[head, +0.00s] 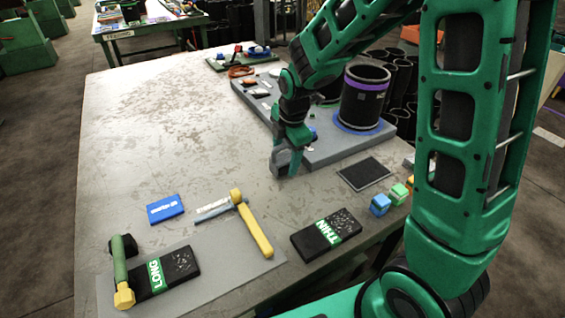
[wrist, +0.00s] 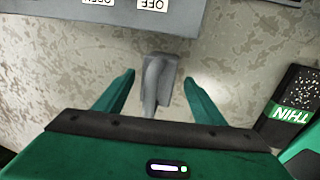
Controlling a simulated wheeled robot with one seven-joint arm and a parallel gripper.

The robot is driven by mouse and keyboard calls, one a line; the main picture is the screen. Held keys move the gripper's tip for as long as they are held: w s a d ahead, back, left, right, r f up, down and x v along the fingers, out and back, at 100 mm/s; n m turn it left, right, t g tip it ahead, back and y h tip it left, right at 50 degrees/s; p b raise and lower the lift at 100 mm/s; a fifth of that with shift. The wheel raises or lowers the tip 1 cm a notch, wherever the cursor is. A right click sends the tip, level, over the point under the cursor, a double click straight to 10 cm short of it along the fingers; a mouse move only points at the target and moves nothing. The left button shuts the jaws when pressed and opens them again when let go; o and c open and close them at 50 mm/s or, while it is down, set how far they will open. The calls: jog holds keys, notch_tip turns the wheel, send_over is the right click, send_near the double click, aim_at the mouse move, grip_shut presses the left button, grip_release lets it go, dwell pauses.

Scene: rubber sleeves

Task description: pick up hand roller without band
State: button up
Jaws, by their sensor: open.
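My gripper (head: 291,158) is low over the table, beside the front edge of the grey platform. In the wrist view its two green fingers are open (wrist: 160,77). In the head view a grey part (head: 280,158) shows at the fingers. A green-handled tool (head: 119,262) and a yellow-handled tool (head: 255,233) lie on the grey mat at the front left.
The grey platform (head: 330,150) holds a black cylinder (head: 363,98) with a purple band. Black boxes marked LONG (head: 166,272) and THIN (head: 326,234), a blue box (head: 165,209), a dark pad (head: 363,173) and small cubes (head: 381,205) lie nearer. The table's left middle is clear.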

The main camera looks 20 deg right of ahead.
aim_at(284, 146)
jog(key=shift+w+f, duration=0.1)
jog(key=shift+f, duration=0.45)
jog(key=c, duration=1.5)
jog(key=shift+r, duration=0.8)
notch_tip(284, 146, up, 3)
jog(key=shift+a, duration=0.15)
jog(key=s+a+r, duration=0.2)
jog(key=a, duration=0.1)
jog(key=s+a+r, duration=0.2)
jog(key=a, duration=0.1)
jog(key=s+a+r, duration=0.2)
jog(key=a, duration=0.1)
jog(key=shift+s+a+r, duration=0.1)
jog(key=shift+a+r, duration=0.15)
